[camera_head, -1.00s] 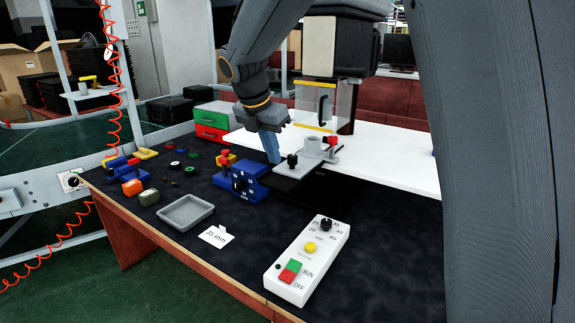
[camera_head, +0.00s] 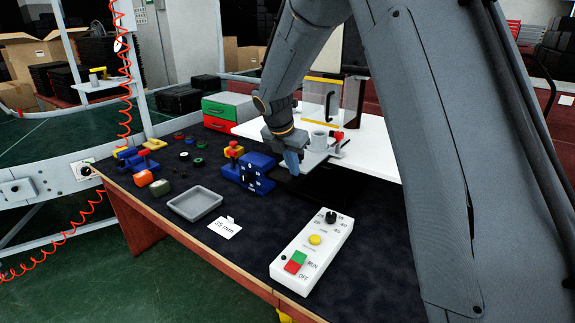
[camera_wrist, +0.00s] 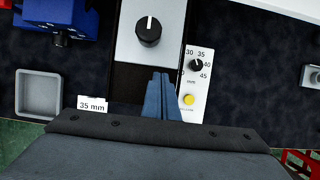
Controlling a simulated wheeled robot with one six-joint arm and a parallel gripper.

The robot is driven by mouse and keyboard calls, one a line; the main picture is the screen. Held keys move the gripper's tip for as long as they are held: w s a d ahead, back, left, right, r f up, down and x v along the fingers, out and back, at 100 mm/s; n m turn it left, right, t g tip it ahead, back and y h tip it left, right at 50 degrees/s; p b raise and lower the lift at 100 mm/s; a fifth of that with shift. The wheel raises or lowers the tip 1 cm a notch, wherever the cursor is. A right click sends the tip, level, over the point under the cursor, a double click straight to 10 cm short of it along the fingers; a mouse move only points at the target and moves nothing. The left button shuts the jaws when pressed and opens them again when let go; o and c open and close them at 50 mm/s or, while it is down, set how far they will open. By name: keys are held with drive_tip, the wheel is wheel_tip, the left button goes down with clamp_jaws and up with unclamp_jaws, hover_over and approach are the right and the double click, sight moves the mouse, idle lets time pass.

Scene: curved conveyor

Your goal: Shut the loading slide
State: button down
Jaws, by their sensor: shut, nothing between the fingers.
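The loading slide is a light grey plate with a black knob on its near end. In the wrist view the plate (camera_wrist: 128,42) fills the top middle, and its knob (camera_wrist: 148,32) stands just beyond my fingertips, with a small gap in the picture. In the head view the plate (camera_head: 312,158) sticks out towards me from the machine, over a black track (camera_head: 325,184). My gripper (camera_head: 292,170) hides the knob there. My gripper's blue fingers (camera_wrist: 161,76) are shut and empty, over the bare dark track in front of the plate. Whether they touch anything is unclear.
A grey cup (camera_head: 320,140) stands by the plate, below a clear guard (camera_head: 318,98). A blue block (camera_head: 247,173) lies left of my gripper. A white control box (camera_head: 312,252), a grey tray (camera_head: 195,204) and a "35 mm" card (camera_head: 225,228) lie nearer on the dark mat.

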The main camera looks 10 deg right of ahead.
sight(311, 161)
drive_tip(key=shift+w+d, duration=0.15)
drive_tip(key=shift+w, duration=0.05)
drive_tip(key=w+d+p, duration=0.1)
drive_tip(key=w+d, duration=0.5)
drive_tip(key=shift+w+d+p, duration=0.25)
drive_tip(key=shift+d+p, duration=0.05)
drive_tip(key=shift+p, duration=0.05)
drive_tip(key=shift+s, duration=0.1)
